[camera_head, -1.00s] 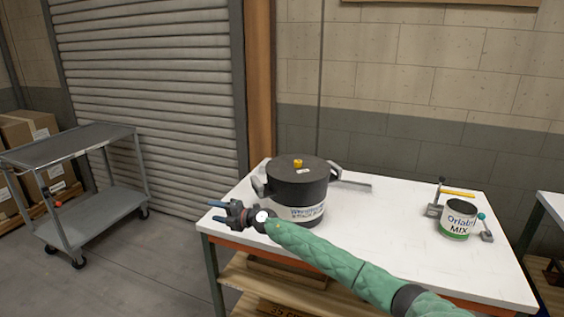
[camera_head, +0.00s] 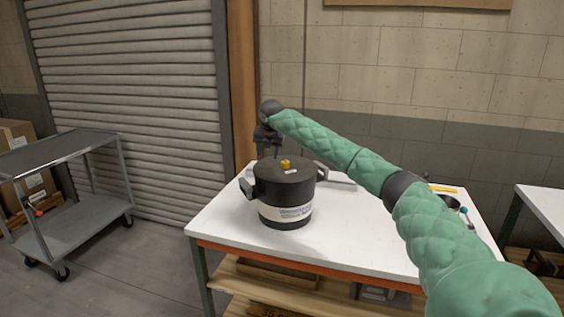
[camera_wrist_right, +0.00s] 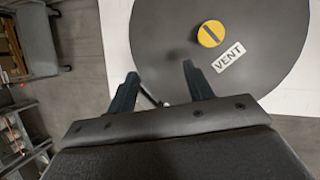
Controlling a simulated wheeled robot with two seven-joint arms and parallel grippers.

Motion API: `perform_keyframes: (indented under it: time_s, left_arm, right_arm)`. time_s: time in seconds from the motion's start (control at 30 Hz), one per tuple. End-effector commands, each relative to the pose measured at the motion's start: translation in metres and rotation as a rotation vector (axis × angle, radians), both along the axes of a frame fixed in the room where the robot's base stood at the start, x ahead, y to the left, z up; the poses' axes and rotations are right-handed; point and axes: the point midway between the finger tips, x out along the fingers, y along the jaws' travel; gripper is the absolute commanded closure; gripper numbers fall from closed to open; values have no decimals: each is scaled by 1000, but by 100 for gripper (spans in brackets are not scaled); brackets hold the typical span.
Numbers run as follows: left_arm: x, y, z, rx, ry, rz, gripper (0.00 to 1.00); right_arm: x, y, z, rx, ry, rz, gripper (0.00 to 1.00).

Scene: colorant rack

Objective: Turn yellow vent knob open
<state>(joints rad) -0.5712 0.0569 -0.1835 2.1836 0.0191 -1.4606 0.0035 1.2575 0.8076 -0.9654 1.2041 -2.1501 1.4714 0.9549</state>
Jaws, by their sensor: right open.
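The black pot (camera_head: 270,188) stands upright on the white table, with a pale label on its front. The round yellow vent knob (camera_head: 285,164) sits on its lid. In the right wrist view the knob (camera_wrist_right: 211,33) shows a dark diagonal bar, with a white VENT label (camera_wrist_right: 229,57) beside it. My right gripper (camera_head: 268,153) points down above the pot's far left side, left of the knob. In the right wrist view its two fingers (camera_wrist_right: 160,79) are apart with nothing between them, and the knob is apart from them, beyond the right finger. My left gripper is out of view.
The white table (camera_head: 345,235) has clear room right of the pot. A can (camera_head: 450,203) and a yellow-handled item (camera_head: 443,189) are partly hidden behind my right arm. A grey cart (camera_head: 75,222) stands at left, a second table (camera_head: 548,208) at right.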

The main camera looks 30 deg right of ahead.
Motion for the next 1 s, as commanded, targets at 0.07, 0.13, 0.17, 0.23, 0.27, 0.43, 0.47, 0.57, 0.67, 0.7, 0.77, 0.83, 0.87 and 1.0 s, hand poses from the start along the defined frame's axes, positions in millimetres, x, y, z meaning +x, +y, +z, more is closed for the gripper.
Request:
perform_keyframes:
  time_s: [0.07, 0.13, 0.17, 0.23, 0.27, 0.43, 0.47, 0.57, 0.67, 0.7, 0.77, 0.83, 0.87, 1.0]
  left_arm:
    - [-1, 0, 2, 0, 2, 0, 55]
    - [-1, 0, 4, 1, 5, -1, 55]
    - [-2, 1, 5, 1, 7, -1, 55]
    - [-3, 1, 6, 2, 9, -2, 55]
    - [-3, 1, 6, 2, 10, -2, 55]
    - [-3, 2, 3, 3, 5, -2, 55]
    - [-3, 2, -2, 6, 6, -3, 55]
    - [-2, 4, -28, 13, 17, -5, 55]
    - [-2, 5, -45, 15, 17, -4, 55]
    - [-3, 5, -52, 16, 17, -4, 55]
    - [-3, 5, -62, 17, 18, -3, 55]
    - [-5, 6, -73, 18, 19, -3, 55]
    - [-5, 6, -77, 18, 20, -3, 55]
    - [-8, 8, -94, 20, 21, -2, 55]
  right_arm:
    - [-12, -25, 11, -47, 49, -87, 48]
    - [-21, -39, 18, -78, 80, -144, 48]
    - [-24, -43, 21, -88, 90, -163, 48]
    - [-28, -50, 23, -103, 107, -194, 48]
    - [-29, -52, 24, -106, 110, -200, 48]
    - [-29, -56, 18, -111, 116, -209, 48]
    - [-28, -57, 16, -111, 117, -210, 48]
    - [-25, -60, 5, -110, 117, -209, 48]
    - [-22, -63, -6, -110, 117, -209, 48]
    - [-21, -65, -11, -109, 116, -209, 48]
    - [-19, -67, -18, -109, 117, -208, 48]
    - [-17, -69, -26, -109, 116, -206, 48]
    - [-16, -69, -28, -109, 116, -207, 48]
    - [-13, -72, -39, -109, 115, -206, 48]
